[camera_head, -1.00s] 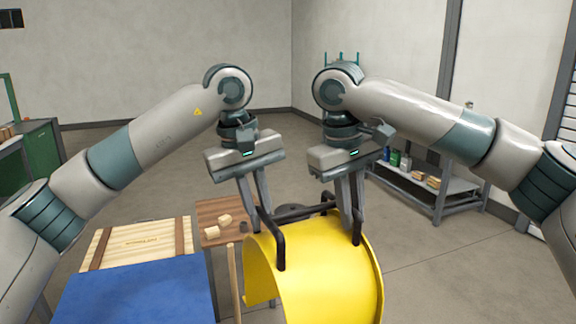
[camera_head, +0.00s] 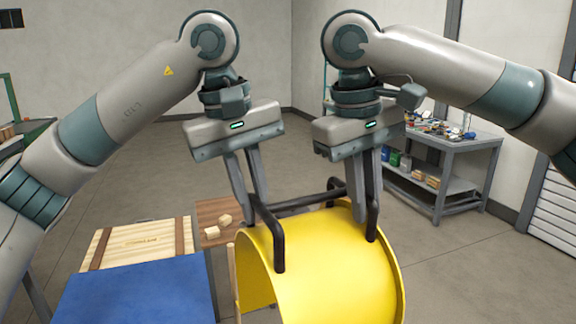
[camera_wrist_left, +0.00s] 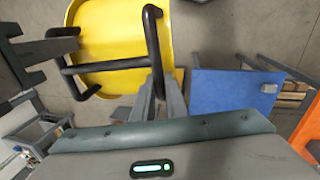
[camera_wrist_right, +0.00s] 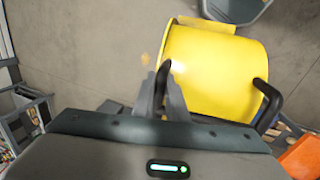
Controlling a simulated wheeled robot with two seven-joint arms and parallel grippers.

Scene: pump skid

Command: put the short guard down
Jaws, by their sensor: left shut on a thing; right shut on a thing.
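The short guard is a yellow curved shell (camera_head: 325,265) with black bar handles on top, in the lower middle of the head view. It also shows in the left wrist view (camera_wrist_left: 112,38) and the right wrist view (camera_wrist_right: 213,72). My left gripper (camera_head: 252,207) is shut on the handle at the guard's left side. My right gripper (camera_head: 364,220) is shut on the handle at its right side. The guard hangs between both arms, arch upward. Its lower edge is cut off in the head view, so what lies beneath it is hidden.
A blue mat (camera_head: 135,292) and a wooden crate lid (camera_head: 135,243) lie to the left of the guard. A small brown table (camera_head: 215,210) with wooden blocks stands behind. A grey workbench (camera_head: 455,150) with tools and a lower shelf is at right. Open floor (camera_head: 470,265) lies to the right.

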